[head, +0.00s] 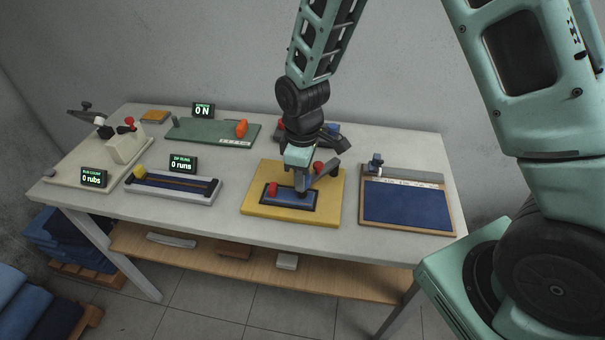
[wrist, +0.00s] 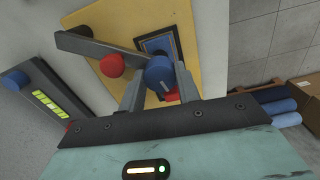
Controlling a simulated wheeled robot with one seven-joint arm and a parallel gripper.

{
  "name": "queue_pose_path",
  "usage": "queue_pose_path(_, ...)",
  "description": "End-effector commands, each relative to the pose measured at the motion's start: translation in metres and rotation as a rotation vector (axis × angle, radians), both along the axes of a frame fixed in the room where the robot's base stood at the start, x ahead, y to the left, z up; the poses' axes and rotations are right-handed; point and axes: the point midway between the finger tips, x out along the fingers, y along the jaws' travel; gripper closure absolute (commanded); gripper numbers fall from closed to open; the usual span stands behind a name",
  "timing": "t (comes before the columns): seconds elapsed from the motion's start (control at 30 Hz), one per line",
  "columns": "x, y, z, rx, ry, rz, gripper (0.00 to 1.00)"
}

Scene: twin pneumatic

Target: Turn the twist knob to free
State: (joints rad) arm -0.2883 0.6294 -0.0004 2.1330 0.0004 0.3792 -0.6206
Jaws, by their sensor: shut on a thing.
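A blue round knob (wrist: 159,75) stands over a blue plate with a dark frame (wrist: 172,40) on a yellow board (wrist: 203,75). In the wrist view my gripper (wrist: 157,88) has one finger on each side of the knob and is shut on it. In the head view my gripper (head: 302,187) points down onto the blue plate (head: 281,203) of the yellow board (head: 258,214) and hides the knob. A grey bar (wrist: 92,47) reaches from the left toward the knob. Any marking for the free position cannot be made out.
Red knobs (head: 272,188) stand near my gripper; another red knob (wrist: 112,65) is beside the bar. A blue panel board (head: 405,203) lies right, a slider board (head: 170,187) left, and a green board (head: 205,130) behind. Bare table separates the boards.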

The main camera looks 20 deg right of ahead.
Motion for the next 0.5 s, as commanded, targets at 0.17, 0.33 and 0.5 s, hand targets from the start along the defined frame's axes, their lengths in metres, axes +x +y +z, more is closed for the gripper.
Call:
queue_pose_path(0.17, 0.0001, 0.0002, 0.0004, -0.001, -0.001, -0.168, 0.90)
queue_pose_path(0.33, 0.0000, 0.0004, 0.0007, 0.000, 0.000, -0.330, 0.90)
queue_pose_path(0.5, 0.0001, 0.0002, 0.0009, -0.001, -0.001, -0.492, 0.90)
